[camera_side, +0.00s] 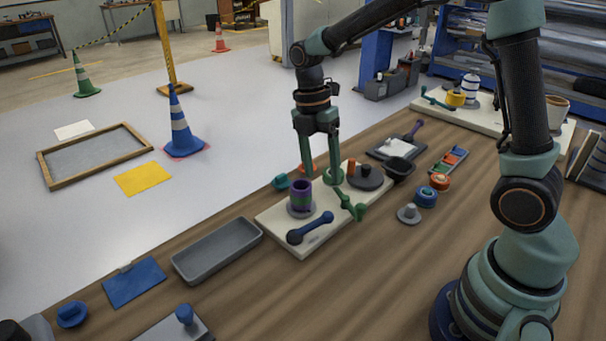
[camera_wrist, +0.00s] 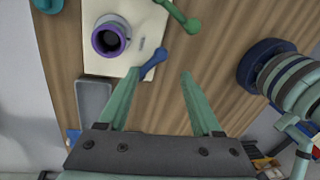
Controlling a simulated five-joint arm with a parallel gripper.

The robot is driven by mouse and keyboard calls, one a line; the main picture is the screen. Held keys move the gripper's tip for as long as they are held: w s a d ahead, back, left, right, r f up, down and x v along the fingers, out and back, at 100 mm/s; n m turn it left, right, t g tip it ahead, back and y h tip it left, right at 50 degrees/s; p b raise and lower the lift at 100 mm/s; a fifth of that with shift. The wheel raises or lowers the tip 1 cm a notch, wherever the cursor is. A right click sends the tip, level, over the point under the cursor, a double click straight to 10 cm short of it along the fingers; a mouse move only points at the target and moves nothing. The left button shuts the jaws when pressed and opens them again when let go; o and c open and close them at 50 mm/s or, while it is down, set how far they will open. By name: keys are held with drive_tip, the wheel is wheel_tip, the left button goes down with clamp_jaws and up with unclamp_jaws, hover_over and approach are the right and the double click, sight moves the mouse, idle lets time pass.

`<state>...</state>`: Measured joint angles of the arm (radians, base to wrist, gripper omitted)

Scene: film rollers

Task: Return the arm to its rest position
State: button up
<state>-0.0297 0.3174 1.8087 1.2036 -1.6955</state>
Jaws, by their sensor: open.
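My gripper (camera_side: 320,175) is open, pointing down, with nothing between its fingers. In the side view its fingertips show at the far part of a cream board (camera_side: 276,222), between a purple roller (camera_side: 301,195) and a dark disc (camera_side: 369,180). I cannot tell how high above the board they are. In the wrist view the two fingers (camera_wrist: 160,76) are spread apart, and the purple roller (camera_wrist: 109,38) stands ahead to the left. A blue-ended handle (camera_wrist: 155,59) shows near the left fingertip.
A green handle (camera_side: 347,206) lies on the board near the gripper. A grey tray (camera_side: 214,249) is at the left, and small cups and rings, including a black cup (camera_side: 399,168), are at the right. Another cream board (camera_side: 500,122) with rollers is farther back. Bare wood lies at the front.

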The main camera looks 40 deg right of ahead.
drive_tip(key=s+d+r+m+t, duration=0.1)
drive_tip(key=s+r+m+t, duration=0.6)
drive_tip(key=m, duration=1.2)
wheel_tip(320, 180, up, 3)
drive_tip(key=shift+s+f+m+t, duration=0.15)
drive_tip(key=shift+s+m+t, duration=0.25)
drive_tip(key=shift+s, duration=0.45)
